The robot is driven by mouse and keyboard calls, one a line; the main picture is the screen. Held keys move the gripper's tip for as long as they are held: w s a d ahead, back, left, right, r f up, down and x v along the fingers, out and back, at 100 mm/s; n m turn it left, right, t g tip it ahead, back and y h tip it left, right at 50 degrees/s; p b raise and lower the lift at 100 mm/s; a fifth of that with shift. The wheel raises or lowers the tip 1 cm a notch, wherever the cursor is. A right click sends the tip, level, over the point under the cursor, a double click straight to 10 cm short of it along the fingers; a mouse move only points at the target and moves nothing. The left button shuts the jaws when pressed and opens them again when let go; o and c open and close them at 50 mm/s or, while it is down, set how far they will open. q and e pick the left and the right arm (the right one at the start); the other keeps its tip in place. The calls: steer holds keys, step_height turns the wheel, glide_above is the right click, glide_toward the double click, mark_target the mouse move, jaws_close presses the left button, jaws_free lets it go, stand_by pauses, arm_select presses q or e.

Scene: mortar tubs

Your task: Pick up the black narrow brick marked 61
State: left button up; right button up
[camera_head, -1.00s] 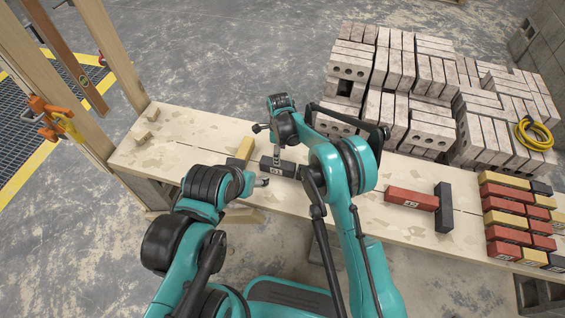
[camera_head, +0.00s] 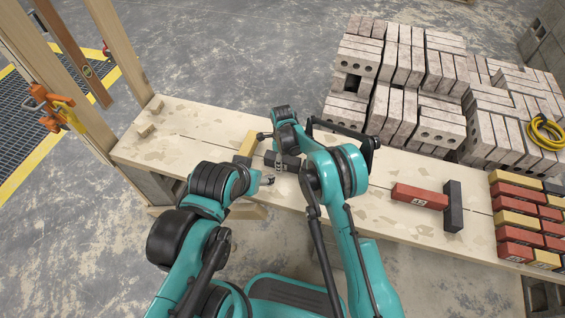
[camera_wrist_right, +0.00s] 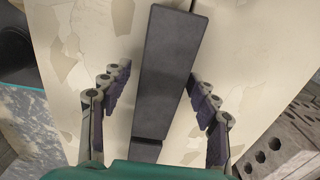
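A black narrow brick (camera_head: 259,161) lies on the wooden bench beside a yellow brick (camera_head: 246,145). My right gripper (camera_head: 282,163) is over the black brick and partly hides it; I cannot read its number. In the right wrist view the dark brick (camera_wrist_right: 167,65) lies lengthwise between the two spread fingers of the right gripper (camera_wrist_right: 160,82), with a visible gap on each side. A short dark piece shows at its lower end; I cannot tell if it is the same brick. My left gripper (camera_head: 266,180) is at the bench's near side, apart from the brick; its opening is unclear.
A red brick (camera_head: 419,196) and another black brick (camera_head: 453,206) touch on the bench at right. Stacked coloured bricks (camera_head: 516,222) stand at the far right end. Grey block stacks (camera_head: 400,85) are behind the bench. Wooden posts (camera_head: 115,50) rise at left.

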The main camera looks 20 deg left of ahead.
jaws_close()
steer(key=shift+r, duration=0.1)
